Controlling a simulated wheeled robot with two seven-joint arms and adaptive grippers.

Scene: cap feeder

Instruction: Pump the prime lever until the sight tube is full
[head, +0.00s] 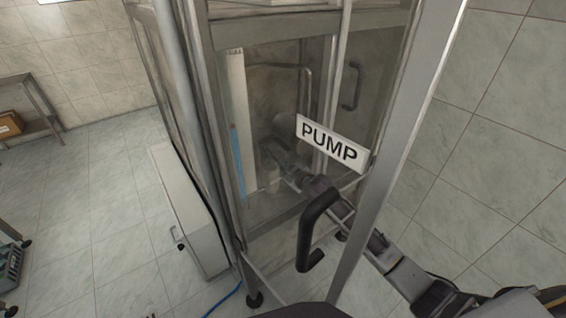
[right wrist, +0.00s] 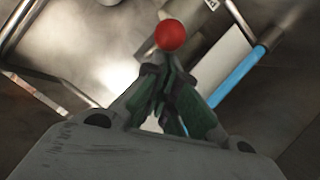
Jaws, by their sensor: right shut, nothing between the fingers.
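The sight tube (head: 235,155) stands upright in the cabinet in the head view, on a pale backing strip. Blue liquid shows in its lower part; the upper part looks pale. The blue column also shows in the right wrist view (right wrist: 238,78). A white PUMP sign (head: 333,141) hangs in front of the cabinet. A red ball knob (right wrist: 171,35), apparently the prime lever's, is just beyond my right fingertips in the wrist view; contact is unclear. My right gripper (head: 272,153) reaches inside, shut and empty, its fingers (right wrist: 163,82) together. My left gripper is out of view.
Metal posts and glass panels of the cabinet (head: 375,210) surround my right arm closely. A black handle (head: 313,228) sticks out in front of it. A pale box (head: 190,215) stands at the cabinet's left. Tiled floor at the left is mostly clear.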

